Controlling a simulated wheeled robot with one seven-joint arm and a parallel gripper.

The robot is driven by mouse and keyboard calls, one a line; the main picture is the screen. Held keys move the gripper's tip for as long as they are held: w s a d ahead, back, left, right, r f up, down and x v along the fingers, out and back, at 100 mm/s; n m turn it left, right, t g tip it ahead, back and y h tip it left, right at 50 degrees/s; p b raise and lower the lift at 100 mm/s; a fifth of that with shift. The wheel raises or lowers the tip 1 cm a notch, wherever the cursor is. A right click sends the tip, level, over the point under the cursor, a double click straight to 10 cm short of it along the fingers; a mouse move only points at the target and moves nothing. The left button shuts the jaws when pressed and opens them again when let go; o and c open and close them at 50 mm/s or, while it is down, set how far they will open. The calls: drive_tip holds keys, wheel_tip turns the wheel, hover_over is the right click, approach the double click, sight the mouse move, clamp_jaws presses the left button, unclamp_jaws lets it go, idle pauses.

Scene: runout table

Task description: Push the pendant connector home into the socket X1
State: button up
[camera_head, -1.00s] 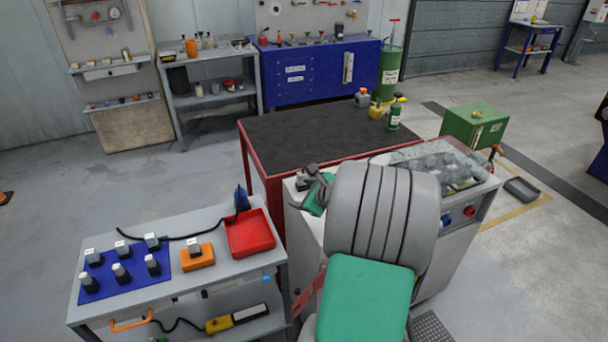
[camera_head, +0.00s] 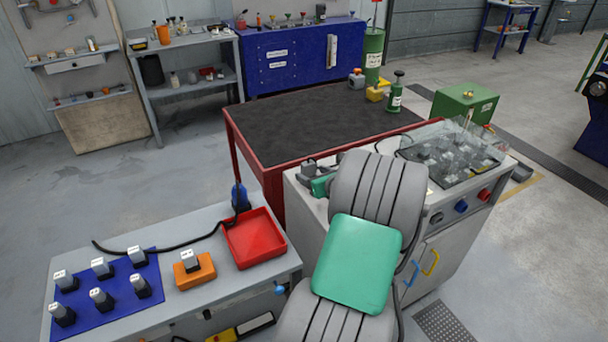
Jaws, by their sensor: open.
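My gripper (camera_head: 309,171) shows small and dark at the rear left edge of the grey cabinet top, partly hidden behind my own grey and green arm. It is open, and I see nothing between its jaws. Several grey-topped, black-bodied connectors (camera_head: 102,267) stand on a blue mat (camera_head: 82,302) on the grey bench. One more grey-topped connector (camera_head: 190,260) sits in an orange block (camera_head: 207,270). A black cable (camera_head: 170,248) runs along the bench towards a blue upright part (camera_head: 240,197). I cannot tell which piece is the pendant connector. Socket X1 is not legible.
The grey cabinet (camera_head: 462,226) carries a clear cover (camera_head: 478,160) over small parts. A red tray (camera_head: 254,238) lies on the bench beside it. A red table (camera_head: 300,130) with a mostly bare dark top stands behind. Open floor lies at left.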

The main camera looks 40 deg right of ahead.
sight(304, 167)
drive_tip(key=x, duration=0.4)
drive_tip(key=p+x, duration=0.1)
drive_tip(key=x, duration=0.2)
drive_tip(key=shift+d+r, duration=0.25)
drive_tip(key=shift+d, duration=0.05)
clamp_jaws()
